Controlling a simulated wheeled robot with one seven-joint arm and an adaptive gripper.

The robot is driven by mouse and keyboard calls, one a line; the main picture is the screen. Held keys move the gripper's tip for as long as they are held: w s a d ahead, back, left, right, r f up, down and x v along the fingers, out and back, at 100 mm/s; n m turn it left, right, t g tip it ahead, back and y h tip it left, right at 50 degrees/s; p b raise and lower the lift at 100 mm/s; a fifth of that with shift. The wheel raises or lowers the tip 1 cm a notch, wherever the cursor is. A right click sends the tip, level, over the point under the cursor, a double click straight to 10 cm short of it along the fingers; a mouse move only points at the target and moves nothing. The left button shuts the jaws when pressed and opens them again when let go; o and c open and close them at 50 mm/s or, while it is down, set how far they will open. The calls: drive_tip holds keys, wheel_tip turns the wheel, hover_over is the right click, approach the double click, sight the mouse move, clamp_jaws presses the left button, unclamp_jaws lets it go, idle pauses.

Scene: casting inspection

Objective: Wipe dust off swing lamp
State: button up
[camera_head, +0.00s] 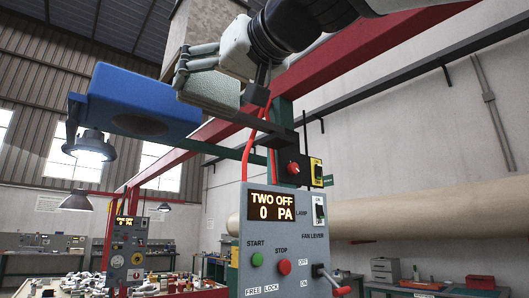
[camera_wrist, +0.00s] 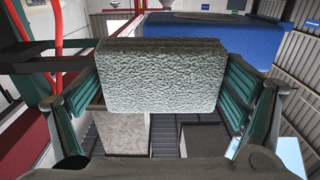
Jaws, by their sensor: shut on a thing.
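My gripper (camera_head: 196,68) is shut on a grey, rough-textured block (camera_head: 212,94), which looks like a sponge. In the wrist view the block (camera_wrist: 160,78) sits between the two teal-padded fingers. The swing lamp (camera_head: 90,148) is a grey, bell-shaped shade with a bright, lit underside. It hangs at the left of the head view, below and left of the block, and clear of it. Dust on the shade is too small to tell.
The blue hood (camera_head: 135,100) lies between my gripper and the lamp. It also shows beyond the block in the wrist view (camera_wrist: 215,40). A control panel (camera_head: 282,238) reading "TWO OFF" stands below, with red cables. A red beam (camera_head: 350,45) crosses overhead. A second lamp (camera_head: 76,202) hangs farther back.

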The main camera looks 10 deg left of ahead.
drive_tip(key=shift+s+d, duration=0.1)
drive_tip(key=shift+b+v, duration=0.5)
drive_tip(key=shift+v, duration=0.9)
